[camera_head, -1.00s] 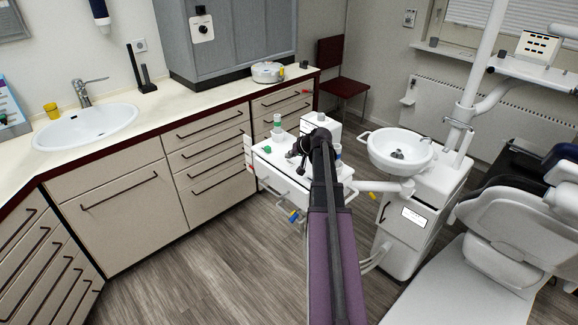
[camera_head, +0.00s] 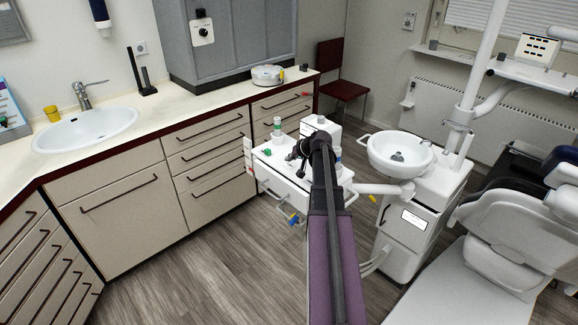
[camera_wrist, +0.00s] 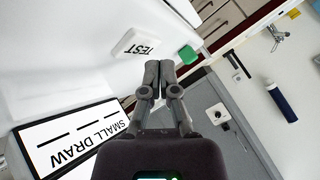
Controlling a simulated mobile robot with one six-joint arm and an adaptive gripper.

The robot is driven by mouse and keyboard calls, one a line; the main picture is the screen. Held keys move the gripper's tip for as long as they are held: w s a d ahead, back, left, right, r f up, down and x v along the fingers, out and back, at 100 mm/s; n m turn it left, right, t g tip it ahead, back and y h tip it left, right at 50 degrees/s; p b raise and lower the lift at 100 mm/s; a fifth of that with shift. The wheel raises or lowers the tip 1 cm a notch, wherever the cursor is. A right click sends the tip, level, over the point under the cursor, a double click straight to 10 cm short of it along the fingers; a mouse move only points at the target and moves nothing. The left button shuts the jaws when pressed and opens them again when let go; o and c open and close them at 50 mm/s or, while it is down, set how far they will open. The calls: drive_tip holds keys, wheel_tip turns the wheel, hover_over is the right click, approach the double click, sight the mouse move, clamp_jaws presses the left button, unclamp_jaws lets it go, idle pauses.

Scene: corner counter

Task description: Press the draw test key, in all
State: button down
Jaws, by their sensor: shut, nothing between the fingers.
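The test key, a raised white block lettered TEST (camera_wrist: 138,45), shows in the wrist view on a white surface. A framed white display reading SMALL DRAW (camera_wrist: 70,140), with dark dashes, lies lower left of it. My gripper (camera_wrist: 159,68) is shut and empty; its fingertips appear just below and right of the key in the picture. I cannot tell whether they touch anything. In the head view my gripper (camera_head: 298,150) is small and dark over the white cart (camera_head: 285,182); my arm hides part of the cart, and the key cannot be made out there.
A green block (camera_wrist: 188,54) is close to the right of my fingertips in the wrist view. In the head view, the counter (camera_head: 190,108) with a sink (camera_head: 85,128) runs left, and a basin unit (camera_head: 400,155) and dental chair stand right. Floor is clear at lower left.

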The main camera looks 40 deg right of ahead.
sight(290, 165)
drive_tip(key=shift+f+b, duration=0.85)
idle(1.4)
drive_tip(key=shift+r, duration=0.15)
drive_tip(key=shift+r+p, duration=0.75)
drive_tip(key=shift+p, duration=0.15)
drive_tip(key=shift+r+p, duration=2.5)
drive_tip(key=s+a+f+n+g, duration=0.2)
drive_tip(key=s+a, duration=0.1)
drive_tip(key=a, duration=0.8)
drive_tip(key=s+a+f+n+g, duration=0.1)
drive_tip(key=s+a+g, duration=0.1)
drive_tip(key=a, duration=0.9)
drive_tip(key=s+a+f+n+g, duration=0.2)
drive_tip(key=s+a+g, duration=0.1)
drive_tip(key=a, duration=0.9)
drive_tip(key=s+a+n+g+h, duration=0.1)
drive_tip(key=s+a+n+g, duration=0.1)
drive_tip(key=s+a, duration=0.6)
drive_tip(key=shift+s+a+f+h, duration=0.25)
drive_tip(key=shift+a+f+h, duration=0.1)
drive_tip(key=shift+a, duration=0.3)
